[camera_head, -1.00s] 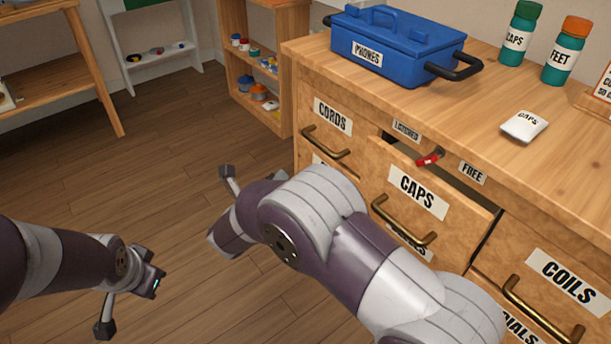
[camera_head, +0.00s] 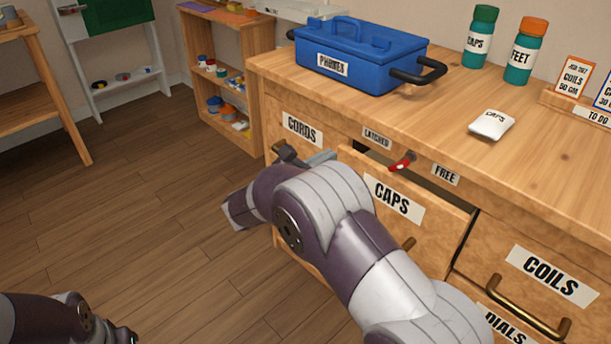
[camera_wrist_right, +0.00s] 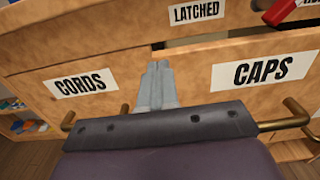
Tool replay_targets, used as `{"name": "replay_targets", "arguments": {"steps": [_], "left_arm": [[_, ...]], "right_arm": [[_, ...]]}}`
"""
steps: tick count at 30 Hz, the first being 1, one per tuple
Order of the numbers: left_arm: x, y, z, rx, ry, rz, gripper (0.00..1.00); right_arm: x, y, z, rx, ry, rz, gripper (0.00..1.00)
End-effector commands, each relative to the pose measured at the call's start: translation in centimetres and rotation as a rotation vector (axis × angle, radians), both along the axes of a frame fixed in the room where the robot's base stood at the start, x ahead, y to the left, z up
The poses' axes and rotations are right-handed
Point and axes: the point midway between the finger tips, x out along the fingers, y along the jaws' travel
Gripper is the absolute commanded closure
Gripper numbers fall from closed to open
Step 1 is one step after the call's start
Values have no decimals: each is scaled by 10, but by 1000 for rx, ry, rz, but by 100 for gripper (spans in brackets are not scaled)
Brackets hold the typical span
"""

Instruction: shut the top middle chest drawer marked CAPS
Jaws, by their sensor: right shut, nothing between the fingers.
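The CAPS drawer (camera_head: 428,222) is in the chest's top middle and stands partly out, with a dark gap above its front. It also shows in the wrist view (camera_wrist_right: 222,77). A red latch lever (camera_head: 403,163) sits above it between the LATCHED and FREE labels. My right gripper (camera_head: 328,156) is shut and empty near the CAPS drawer's upper left corner, beside the CORDS drawer. In the wrist view its fingertips (camera_wrist_right: 160,67) are together; I cannot tell whether they touch wood. My right arm hides most of the CAPS handle.
The CORDS drawer (camera_head: 300,128) and the COILS drawer (camera_head: 552,270) flank it, with brass handles. On the chest top are a blue PHONES box (camera_head: 355,60), a white CAPS packet (camera_head: 491,124) and two teal bottles. Open floor lies left.

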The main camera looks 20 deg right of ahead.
Motion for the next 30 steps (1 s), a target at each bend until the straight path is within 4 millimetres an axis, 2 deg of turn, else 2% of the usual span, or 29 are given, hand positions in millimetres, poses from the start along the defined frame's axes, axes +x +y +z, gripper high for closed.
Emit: {"name": "replay_targets", "arguments": {"steps": [6,17,24,30], "left_arm": [[0,0,-7,0,0,-1,100],[0,0,-7,0,-1,-1,100],[0,0,-32,0,0,-1,100],[0,0,-28,0,-1,-1,100]], "right_arm": [[7,-17,-1,0,1,0,100],[8,-19,0,0,1,1,100],[17,-41,-5,0,0,-1,100],[18,-42,0,-1,2,1,100]]}}
